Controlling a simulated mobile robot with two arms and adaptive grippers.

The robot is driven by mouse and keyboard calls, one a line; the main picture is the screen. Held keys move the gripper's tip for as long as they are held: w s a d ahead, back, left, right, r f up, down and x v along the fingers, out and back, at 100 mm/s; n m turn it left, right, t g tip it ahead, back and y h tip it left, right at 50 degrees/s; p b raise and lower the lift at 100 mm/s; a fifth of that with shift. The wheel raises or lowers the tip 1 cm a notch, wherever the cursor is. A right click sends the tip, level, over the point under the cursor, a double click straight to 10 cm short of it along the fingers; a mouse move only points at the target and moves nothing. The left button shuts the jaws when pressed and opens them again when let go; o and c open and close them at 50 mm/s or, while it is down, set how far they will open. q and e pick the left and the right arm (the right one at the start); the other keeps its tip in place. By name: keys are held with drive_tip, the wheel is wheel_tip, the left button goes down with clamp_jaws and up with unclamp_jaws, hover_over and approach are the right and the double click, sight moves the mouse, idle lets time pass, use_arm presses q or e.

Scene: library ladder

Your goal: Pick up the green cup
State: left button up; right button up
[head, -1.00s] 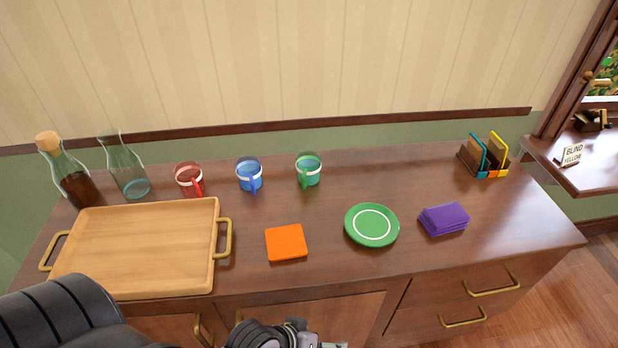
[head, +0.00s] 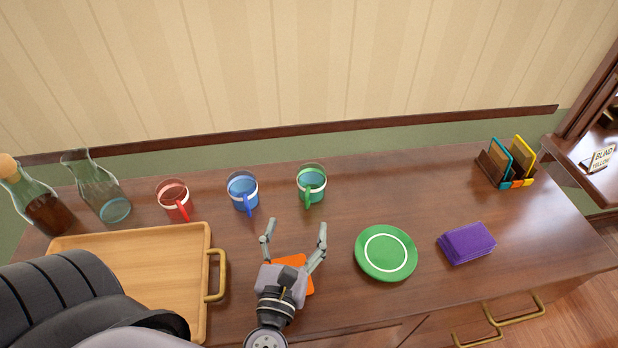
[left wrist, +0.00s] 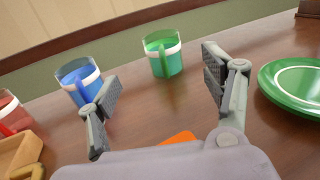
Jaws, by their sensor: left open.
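The green cup (head: 311,184), glassy with a white band, stands upright at the back of the wooden sideboard, its green handle facing the front. In the left wrist view the green cup (left wrist: 163,54) stands ahead, between and beyond the fingers. My left gripper (head: 295,232) is open and empty, above the orange square (head: 305,283), with its fingers pointing toward the back. It is apart from the cup. In the left wrist view my left gripper (left wrist: 160,90) shows both fingers spread wide. My right gripper is out of view.
A blue cup (head: 242,192) and a red cup (head: 174,200) stand left of the green cup. A green plate (head: 386,253), purple napkins (head: 467,242) and a divided holder (head: 507,163) are to the right. A wooden tray (head: 150,250), a corked bottle (head: 37,205) and a carafe (head: 97,190) are at left.

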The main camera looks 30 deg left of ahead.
sight(308, 193)
use_arm(q)
drive_tip(key=x, duration=0.2)
drive_tip(key=p+x, duration=0.2)
drive_tip(key=x, duration=0.1)
drive_tip(key=shift+w+r, duration=0.4)
drive_tip(key=p+x, duration=0.1)
drive_tip(key=x, duration=0.2)
drive_tip(key=shift+f, duration=0.2)
drive_tip(key=shift+p+x, duration=0.3)
drive_tip(key=shift+x, duration=0.6)
drive_tip(key=p+x, duration=0.1)
drive_tip(key=x, duration=0.3)
drive_tip(key=shift+w+a+f, duration=0.1)
drive_tip(key=shift+w+a, duration=0.1)
drive_tip(key=shift+w, duration=0.05)
drive_tip(key=shift+w+f, duration=0.1)
drive_tip(key=shift+w, duration=0.05)
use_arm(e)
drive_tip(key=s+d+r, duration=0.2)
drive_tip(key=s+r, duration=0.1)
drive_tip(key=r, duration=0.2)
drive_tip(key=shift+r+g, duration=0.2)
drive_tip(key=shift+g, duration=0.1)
use_arm(q)
drive_tip(key=shift+c, duration=0.4)
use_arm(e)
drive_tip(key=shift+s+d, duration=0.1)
